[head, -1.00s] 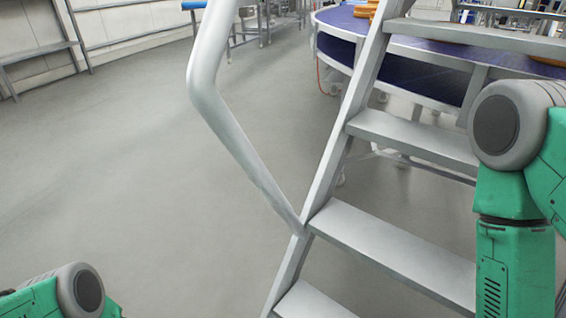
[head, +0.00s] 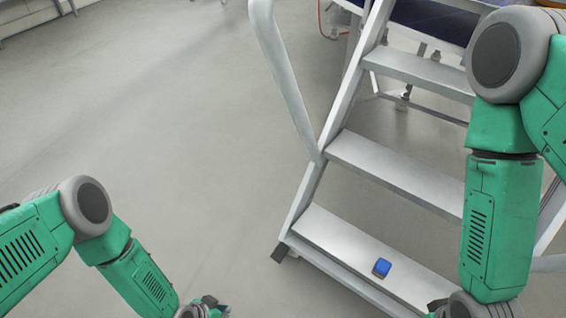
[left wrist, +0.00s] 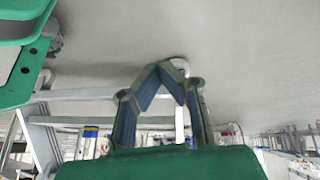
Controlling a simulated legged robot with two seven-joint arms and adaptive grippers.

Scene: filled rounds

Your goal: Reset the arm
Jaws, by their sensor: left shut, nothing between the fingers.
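My left gripper shows best in the left wrist view (left wrist: 163,68), where its two fingers meet at the tips with nothing between them. In the head view only a small part of it shows at the bottom edge, below my green left forearm, over bare floor. My right arm hangs down at the right in front of the steps; its wrist reaches the bottom edge and its gripper is out of the picture.
A grey metal stair (head: 395,172) with a handrail (head: 283,75) stands right of centre, behind my right arm. A small blue block (head: 382,268) lies on its lowest visible step. A round blue-topped conveyor (head: 430,17) stands behind. The floor (head: 170,120) at left is clear.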

